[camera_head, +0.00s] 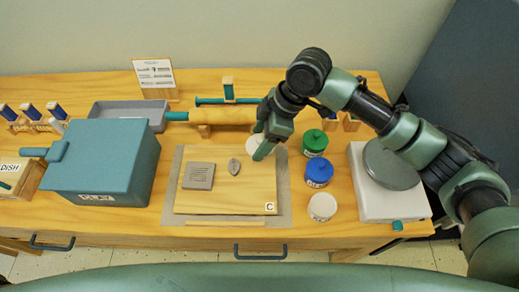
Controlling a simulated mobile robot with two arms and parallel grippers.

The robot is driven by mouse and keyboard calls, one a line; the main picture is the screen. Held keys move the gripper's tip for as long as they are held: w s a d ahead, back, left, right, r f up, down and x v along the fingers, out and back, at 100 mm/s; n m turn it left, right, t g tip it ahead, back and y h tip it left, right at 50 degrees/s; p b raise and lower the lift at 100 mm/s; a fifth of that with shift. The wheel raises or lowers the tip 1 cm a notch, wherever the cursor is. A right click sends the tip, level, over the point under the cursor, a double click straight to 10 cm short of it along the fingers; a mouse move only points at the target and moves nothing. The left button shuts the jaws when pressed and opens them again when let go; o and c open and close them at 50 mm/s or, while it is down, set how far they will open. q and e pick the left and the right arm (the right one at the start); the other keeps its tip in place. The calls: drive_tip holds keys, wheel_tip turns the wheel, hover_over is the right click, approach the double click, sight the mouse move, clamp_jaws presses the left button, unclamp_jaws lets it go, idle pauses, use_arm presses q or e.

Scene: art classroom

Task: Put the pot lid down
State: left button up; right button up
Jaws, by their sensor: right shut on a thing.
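My right gripper (264,148) reaches in from the right and is over the back right part of the work board (225,203). It is shut on a round white pot lid (252,144), which is partly hidden behind the fingers. I cannot tell whether the lid touches the surface below. A white pot (322,207) stands to the right of the board, with a green-topped pot (315,141) and a blue-topped pot (319,170) behind it. My left gripper is not in view.
The board holds a grey slab (199,176) and a small grey oval piece (234,166). A large blue box (105,165) stands left. A rolling pin (225,115) lies behind. A white scale (390,200) with a round grey plate stands right.

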drive_tip(key=shift+f, duration=0.8)
wheel_tip(320, 180, down, 4)
drive_tip(key=shift+f, duration=0.1)
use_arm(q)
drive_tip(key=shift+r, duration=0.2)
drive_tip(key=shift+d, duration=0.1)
use_arm(e)
drive_tip(key=shift+f, duration=0.15)
drive_tip(key=o, duration=1.3)
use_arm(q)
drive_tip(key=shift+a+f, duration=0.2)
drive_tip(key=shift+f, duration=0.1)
use_arm(e)
drive_tip(key=v, duration=1.2)
